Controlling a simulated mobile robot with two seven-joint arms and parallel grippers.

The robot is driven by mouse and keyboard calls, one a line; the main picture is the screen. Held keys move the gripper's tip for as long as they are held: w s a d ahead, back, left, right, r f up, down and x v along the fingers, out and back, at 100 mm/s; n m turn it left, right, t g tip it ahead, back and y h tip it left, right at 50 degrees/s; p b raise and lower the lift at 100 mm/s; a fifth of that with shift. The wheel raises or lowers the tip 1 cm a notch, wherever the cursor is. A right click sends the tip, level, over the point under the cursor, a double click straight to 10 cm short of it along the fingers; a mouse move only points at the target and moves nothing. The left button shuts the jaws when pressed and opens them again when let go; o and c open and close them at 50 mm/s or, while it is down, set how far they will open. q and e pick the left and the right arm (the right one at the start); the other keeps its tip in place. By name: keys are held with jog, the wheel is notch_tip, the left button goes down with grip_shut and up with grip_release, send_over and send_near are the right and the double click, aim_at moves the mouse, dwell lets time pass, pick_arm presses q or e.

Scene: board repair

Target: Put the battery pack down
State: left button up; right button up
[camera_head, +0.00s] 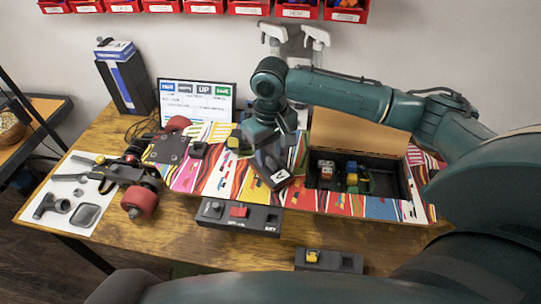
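The battery pack (271,170) is a dark grey block with a pale mark on its face. It is tilted over the middle of the colourful striped board (215,178). My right gripper (272,143) comes down from above and appears shut on the pack's upper end. I cannot tell whether the pack's lower end touches the board. The board has an open dark compartment (390,180) to the right, with small coloured parts inside and its brown lid (355,133) raised behind. My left gripper is not in view.
A truck with red wheels (139,200) and a tool sheet (55,207) lie left. A screen (197,101) and spray bottles (316,45) stand behind.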

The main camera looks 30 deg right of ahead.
aim_at(271, 162)
notch_tip(271, 162, up, 10)
jog(key=shift+r, duration=0.2)
jog(key=shift+s, duration=0.1)
dwell(0.5)
